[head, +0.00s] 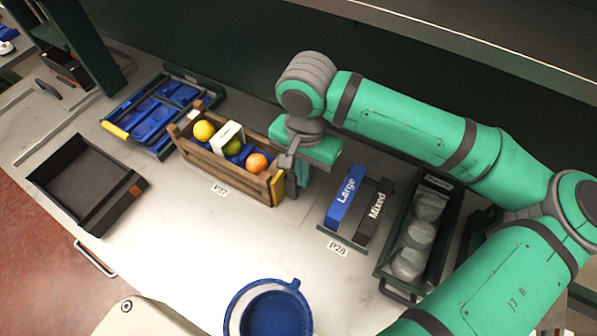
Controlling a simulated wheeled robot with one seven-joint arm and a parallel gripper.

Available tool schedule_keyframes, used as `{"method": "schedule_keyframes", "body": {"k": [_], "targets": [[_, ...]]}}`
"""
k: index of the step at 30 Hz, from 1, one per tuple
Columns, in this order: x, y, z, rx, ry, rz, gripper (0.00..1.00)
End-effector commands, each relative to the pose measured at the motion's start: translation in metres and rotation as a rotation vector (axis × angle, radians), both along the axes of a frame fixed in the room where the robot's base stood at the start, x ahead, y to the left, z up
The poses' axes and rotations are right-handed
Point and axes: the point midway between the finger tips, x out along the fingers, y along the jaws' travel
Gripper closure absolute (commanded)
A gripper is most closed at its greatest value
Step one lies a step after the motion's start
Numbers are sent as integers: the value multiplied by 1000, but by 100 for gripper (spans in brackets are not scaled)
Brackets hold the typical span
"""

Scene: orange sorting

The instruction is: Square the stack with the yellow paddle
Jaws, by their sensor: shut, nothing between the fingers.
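No separate yellow paddle stands out. A yellow bar (115,130) shows at the near left corner of a dark tray (215,88) that holds flat blue pieces (155,118). I cannot tell whether the bar is the paddle, or which things make up the stack. My gripper (285,162) is shut and empty, at the right end of a wooden crate (243,180). My wrist hides part of that end, and I cannot tell whether the fingers touch it. The crate holds a yellow ball (203,130), a white carton (229,134), a greenish fruit (232,148) and an orange (257,163).
A black open bin (112,207) sits at left. Blue "Large" (344,203) and black "Mixed" (376,210) blocks stand right of the crate, beside a black tray (383,266) of round pale items. A blue bowl (291,286) is at the front. The middle counter is clear.

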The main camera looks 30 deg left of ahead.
Motion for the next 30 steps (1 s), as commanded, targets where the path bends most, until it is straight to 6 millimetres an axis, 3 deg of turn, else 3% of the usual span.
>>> {"method": "schedule_keyframes", "body": {"k": [20,30], "targets": [[0,-12,0,0,0,1,100],[0,-12,20,0,-1,0,100]]}}
